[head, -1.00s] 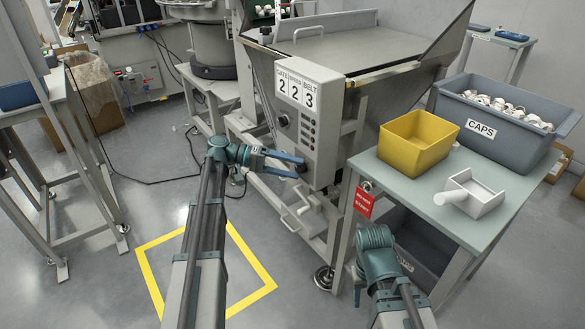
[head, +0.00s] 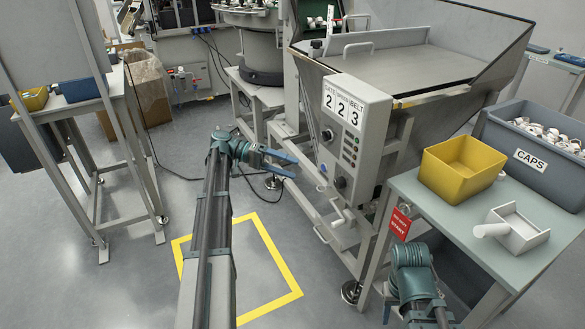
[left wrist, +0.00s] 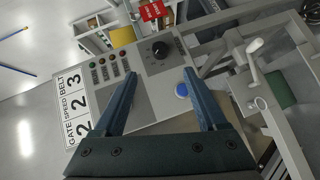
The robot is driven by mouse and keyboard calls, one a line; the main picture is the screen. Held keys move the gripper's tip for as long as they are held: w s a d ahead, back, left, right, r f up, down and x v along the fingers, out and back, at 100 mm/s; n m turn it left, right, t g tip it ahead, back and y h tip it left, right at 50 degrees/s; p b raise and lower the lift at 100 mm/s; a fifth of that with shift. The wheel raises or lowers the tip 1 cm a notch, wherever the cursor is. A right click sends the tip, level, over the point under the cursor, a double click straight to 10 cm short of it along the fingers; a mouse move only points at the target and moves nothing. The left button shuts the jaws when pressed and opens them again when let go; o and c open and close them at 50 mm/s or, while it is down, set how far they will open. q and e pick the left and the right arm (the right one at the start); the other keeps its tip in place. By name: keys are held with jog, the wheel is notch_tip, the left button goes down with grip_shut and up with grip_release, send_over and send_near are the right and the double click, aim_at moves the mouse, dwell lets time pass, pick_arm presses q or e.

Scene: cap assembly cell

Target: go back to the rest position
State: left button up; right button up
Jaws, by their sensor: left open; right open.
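My left gripper (head: 283,163) is open and empty, left of the grey control panel (head: 338,160) on the hopper machine. In the left wrist view its two blue fingers (left wrist: 163,100) point toward the panel, with a black knob (left wrist: 160,49) and a blue button (left wrist: 182,89) beyond them. The panel's cards read gate 2, speed 2, belt 3. My right arm shows at the bottom right of the head view, in front of the table; its gripper jaws are not visible there.
The table (head: 425,197) at right holds a yellow bin (head: 462,170), a white scoop (head: 515,232) and a grey caps crate (head: 530,150). A red tag (head: 400,223) hangs at its corner. A hand crank (head: 340,218) sticks out below the panel. Yellow floor marking (head: 292,270) surrounds clear floor.

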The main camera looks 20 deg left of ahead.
dwell(0.3)
pick_arm(q)
jog(key=s+d+f+n+g+y, duration=0.1)
jog(key=s+d+f+y, duration=0.3)
jog(key=d, duration=0.3)
jog(key=s+d+f+g+y, duration=0.1)
jog(key=s+d+f+y, duration=0.15)
jog(key=d+f, duration=0.5)
jog(key=s+d+f+y, duration=0.3)
jog(key=s+f+y, duration=0.4)
jog(key=s, duration=0.4)
jog(key=s+d+r+m+y, duration=0.1)
jog(key=s+d+m+y, duration=0.4)
jog(key=d, duration=0.5)
notch_tip(320, 180, up, 33)
jog(key=h+p, duration=0.1)
jog(key=p, duration=3.1)
jog(key=shift+s+f+n+h+p, duration=0.2)
jog(key=shift+n+h+p, duration=0.1)
jog(key=shift+n+h, duration=0.1)
jog(key=shift+d, duration=0.1)
jog(key=shift+c, duration=0.2)
